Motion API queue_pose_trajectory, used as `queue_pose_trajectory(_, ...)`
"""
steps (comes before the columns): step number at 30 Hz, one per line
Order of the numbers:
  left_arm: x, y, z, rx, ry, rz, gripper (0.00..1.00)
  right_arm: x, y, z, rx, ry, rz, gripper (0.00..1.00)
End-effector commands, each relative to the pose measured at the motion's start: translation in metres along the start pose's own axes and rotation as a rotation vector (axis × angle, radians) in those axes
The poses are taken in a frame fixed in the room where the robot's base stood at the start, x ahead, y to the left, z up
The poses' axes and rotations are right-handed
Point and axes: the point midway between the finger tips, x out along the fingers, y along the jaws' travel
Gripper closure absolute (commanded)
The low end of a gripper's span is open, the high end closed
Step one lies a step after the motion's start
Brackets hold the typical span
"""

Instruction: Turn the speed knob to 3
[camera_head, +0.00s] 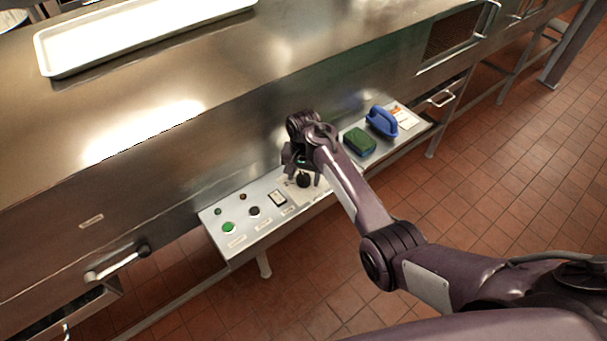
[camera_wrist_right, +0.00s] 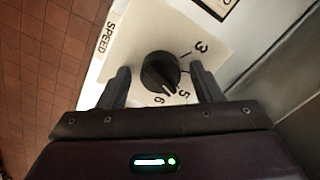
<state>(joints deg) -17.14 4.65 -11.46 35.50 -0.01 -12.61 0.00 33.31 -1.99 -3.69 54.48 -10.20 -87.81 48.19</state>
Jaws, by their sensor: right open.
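The speed knob (camera_wrist_right: 160,70) is black and round, on a pale plate (camera_wrist_right: 128,48) marked SPEED with printed numbers. I can read 3, 5 and 6 around it. Its white pointer mark appears to face the lower right, around 5 and 6. My right gripper (camera_wrist_right: 162,82) is open, with one finger on each side of the knob and a visible gap at both sides. In the head view the knob (camera_head: 303,181) is partly covered by my right gripper (camera_head: 302,177). My left gripper is not in view.
The control shelf (camera_head: 222,249) holds a green button (camera_head: 228,228), a black knob (camera_head: 254,212) and a switch (camera_head: 277,197). A green sponge (camera_head: 359,142) and a blue-handled tool (camera_head: 382,121) lie further right. The steel machine wall (camera_head: 235,150) rises close behind the shelf.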

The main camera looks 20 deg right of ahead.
Motion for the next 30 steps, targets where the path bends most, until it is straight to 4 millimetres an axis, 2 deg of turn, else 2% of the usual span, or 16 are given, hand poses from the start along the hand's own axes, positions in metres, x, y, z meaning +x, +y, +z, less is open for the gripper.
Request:
queue_pose_trajectory(2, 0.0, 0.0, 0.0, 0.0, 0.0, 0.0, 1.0, 0.0, 0.0, 0.0, 0.0, 0.0, 0.0, 0.43)
queue_pose_trajectory(12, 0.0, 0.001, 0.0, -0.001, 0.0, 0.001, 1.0, -0.001, 0.0, 0.0, 0.0, 0.0, 0.0, 0.85)
queue_pose_trajectory(23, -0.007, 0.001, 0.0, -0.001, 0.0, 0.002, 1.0, -0.003, 0.0, 0.0, -0.068, 0.0, 0.001, 0.85)
queue_pose_trajectory(30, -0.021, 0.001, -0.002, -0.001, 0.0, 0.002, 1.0, -0.004, 0.0, 0.0, -0.235, -0.001, 0.002, 0.85)
